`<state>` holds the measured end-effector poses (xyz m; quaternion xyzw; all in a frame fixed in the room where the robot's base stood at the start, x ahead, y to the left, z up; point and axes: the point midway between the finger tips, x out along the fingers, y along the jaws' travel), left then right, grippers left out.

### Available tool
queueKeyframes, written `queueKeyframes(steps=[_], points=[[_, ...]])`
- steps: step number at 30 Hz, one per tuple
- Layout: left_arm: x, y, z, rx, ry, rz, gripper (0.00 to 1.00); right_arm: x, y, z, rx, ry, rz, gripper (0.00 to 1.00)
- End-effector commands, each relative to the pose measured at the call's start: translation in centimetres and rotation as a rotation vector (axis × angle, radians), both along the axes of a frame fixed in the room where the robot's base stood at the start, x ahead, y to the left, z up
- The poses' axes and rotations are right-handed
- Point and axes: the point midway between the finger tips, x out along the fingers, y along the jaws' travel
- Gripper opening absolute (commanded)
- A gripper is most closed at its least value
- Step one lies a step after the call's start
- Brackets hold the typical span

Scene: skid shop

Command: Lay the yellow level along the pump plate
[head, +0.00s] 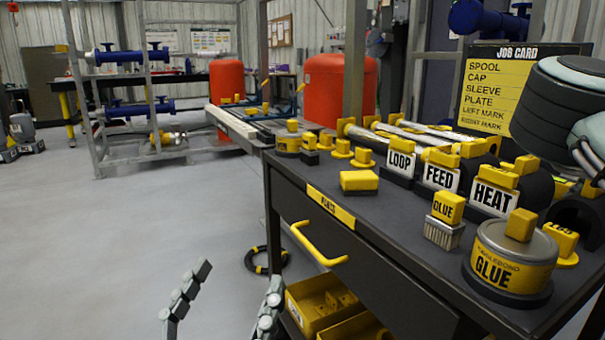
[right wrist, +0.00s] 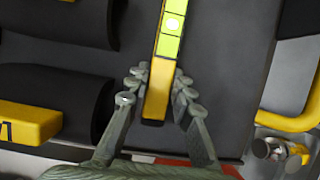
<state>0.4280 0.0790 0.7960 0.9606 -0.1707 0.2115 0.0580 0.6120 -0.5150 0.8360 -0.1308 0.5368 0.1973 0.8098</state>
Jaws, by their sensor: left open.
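The yellow level (right wrist: 160,88), with bright green parts along it, shows in the right wrist view. My right gripper (right wrist: 159,78) has its fingers closed in on both sides of the level near its yellow end. The level's far end runs out of the top of that view. In the head view only part of my right gripper (head: 592,145) shows at the right edge, and I cannot make out the level there. My left gripper (head: 240,275) is open and empty at the bottom, over the floor beside the cart. I cannot pick out the pump plate for certain.
The dark cart top (head: 385,215) carries a glue can (head: 512,262), a glue brush (head: 444,222), labelled LOOP, FEED and HEAT blocks and several yellow-handled parts. A job card (head: 510,90) stands behind. A skid with orange tanks (head: 337,90) stands farther back. The floor at left is clear.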

Motion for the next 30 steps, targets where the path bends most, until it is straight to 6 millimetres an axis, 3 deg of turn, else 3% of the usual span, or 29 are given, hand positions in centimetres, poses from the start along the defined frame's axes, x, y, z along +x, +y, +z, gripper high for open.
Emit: queueKeyframes(steps=[3, 11, 30], points=[[0.0, 0.0, 0.0, 0.000, 0.000, 0.000, 0.77, 0.0, 0.0, 0.0, 0.000, 0.000, 0.000, 0.00], [0.0, 0.0, 0.4, 0.002, -0.001, 0.001, 0.77, 0.0, 0.0, 0.7, -0.001, -0.001, 0.001, 0.00], [0.0, 0.0, 2.2, 0.001, 0.000, 0.000, 0.77, 0.0, 0.0, 4.6, -0.002, -0.002, 0.000, 0.00]])
